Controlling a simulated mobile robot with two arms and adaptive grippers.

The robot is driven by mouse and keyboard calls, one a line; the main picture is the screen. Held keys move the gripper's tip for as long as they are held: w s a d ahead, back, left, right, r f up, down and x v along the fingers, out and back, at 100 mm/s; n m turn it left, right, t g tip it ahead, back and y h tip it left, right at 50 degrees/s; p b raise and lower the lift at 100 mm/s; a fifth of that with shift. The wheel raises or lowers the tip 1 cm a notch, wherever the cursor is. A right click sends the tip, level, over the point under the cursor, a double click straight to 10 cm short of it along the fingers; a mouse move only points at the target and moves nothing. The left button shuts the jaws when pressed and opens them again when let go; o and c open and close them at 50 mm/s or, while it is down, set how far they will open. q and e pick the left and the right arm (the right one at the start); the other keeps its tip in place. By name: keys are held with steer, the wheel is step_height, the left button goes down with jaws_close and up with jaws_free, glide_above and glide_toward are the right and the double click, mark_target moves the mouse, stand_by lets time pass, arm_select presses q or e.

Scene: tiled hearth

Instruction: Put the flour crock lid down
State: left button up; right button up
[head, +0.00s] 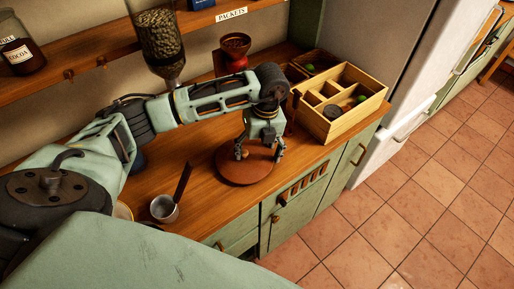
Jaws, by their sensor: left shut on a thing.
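The flour crock lid (238,175) is a round, reddish-brown disc near the front edge of the wooden counter. My left gripper (260,150) points down over it, its two fingers reaching to the top of the lid. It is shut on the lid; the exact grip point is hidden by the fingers. I cannot tell whether the lid's underside touches the counter. The flour crock itself is not recognisable in view. My right gripper is not in view.
A wooden compartment box (341,103) stands right of the lid. A small metal pot with a dark handle (164,209) stands to the left. A coffee grinder (234,50) and glass hopper (160,45) are behind. Bare counter (206,172) lies between pot and lid.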

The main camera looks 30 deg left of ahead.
arm_select(q)
steer(key=shift+f, duration=0.2)
steer(key=o, duration=1.8)
steer(key=shift+f, duration=0.1)
steer(key=shift+r, duration=0.2)
steer(key=shift+w+r, duration=0.1)
steer(key=shift+r, duration=0.15)
step_height(320, 180, up, 11)
steer(key=d+b, duration=0.1)
steer(key=b, duration=0.1)
steer(key=shift+w+r, duration=0.15)
steer(key=shift+w, duration=0.25)
